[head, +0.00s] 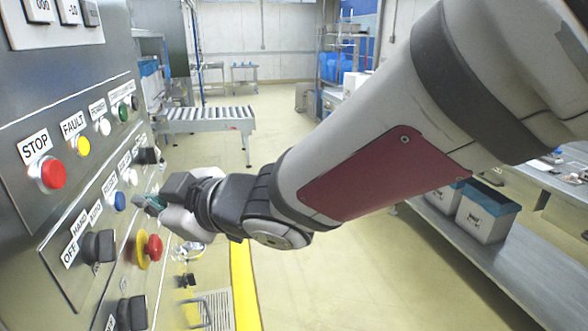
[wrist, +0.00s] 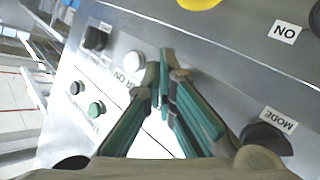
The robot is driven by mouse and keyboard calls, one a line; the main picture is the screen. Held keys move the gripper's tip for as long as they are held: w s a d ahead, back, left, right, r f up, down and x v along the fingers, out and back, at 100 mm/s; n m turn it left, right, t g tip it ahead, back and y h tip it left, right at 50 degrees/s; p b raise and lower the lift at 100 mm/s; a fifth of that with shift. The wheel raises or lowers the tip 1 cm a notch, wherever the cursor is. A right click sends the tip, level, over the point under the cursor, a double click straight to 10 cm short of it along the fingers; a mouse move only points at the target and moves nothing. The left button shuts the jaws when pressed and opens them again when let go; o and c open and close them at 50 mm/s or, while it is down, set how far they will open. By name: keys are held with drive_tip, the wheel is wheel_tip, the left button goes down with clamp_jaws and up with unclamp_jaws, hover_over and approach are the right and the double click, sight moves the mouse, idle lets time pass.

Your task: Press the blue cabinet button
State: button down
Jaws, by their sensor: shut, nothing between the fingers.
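The small blue button (head: 119,201) sits on the steel cabinet panel at the left of the head view, in the row below the yellow and red buttons. My gripper (head: 150,204) is shut and empty, just right of the blue button in that view, with its fingers pointing at the panel. I cannot tell whether it touches the panel. In the wrist view my gripper (wrist: 167,55) has its green-padded fingertips together in front of the panel. I cannot make out the blue button there; the fingers may hide it.
Nearby on the panel are a white button (head: 130,177), a red mushroom button (head: 153,247) on a yellow ring, a red STOP button (head: 52,175), a yellow FAULT button (head: 82,145) and a black selector knob (head: 98,246). A roller conveyor (head: 207,115) stands behind. The floor beside the cabinet is mostly clear.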

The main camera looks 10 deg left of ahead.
drive_tip(key=w+d+p, duration=0.1)
drive_tip(key=d, duration=0.1)
drive_tip(key=w+d, duration=0.1)
drive_tip(key=d, duration=0.1)
drive_tip(key=shift+w+d+p, duration=0.2)
drive_tip(key=shift+p, duration=0.15)
idle(0.7)
drive_tip(key=w+d+r+m+t+h, duration=0.2)
drive_tip(key=w+d+m+t+h, duration=0.25)
drive_tip(key=d, duration=0.95)
drive_tip(key=w+d+r+m+t+h, duration=0.1)
drive_tip(key=w+d+m+t+h, duration=0.35)
drive_tip(key=d, duration=0.85)
drive_tip(key=s+d+f+m+g+h, duration=0.1)
drive_tip(key=s+d+m+g+h, duration=0.45)
drive_tip(key=d, duration=0.95)
drive_tip(key=s+d+f+m+g, duration=0.2)
drive_tip(key=s+m, duration=0.4)
drive_tip(key=s, duration=0.8)
drive_tip(key=shift+s+d+f, duration=0.25)
drive_tip(key=shift+d+f, duration=0.25)
drive_tip(key=shift+f, duration=0.2)
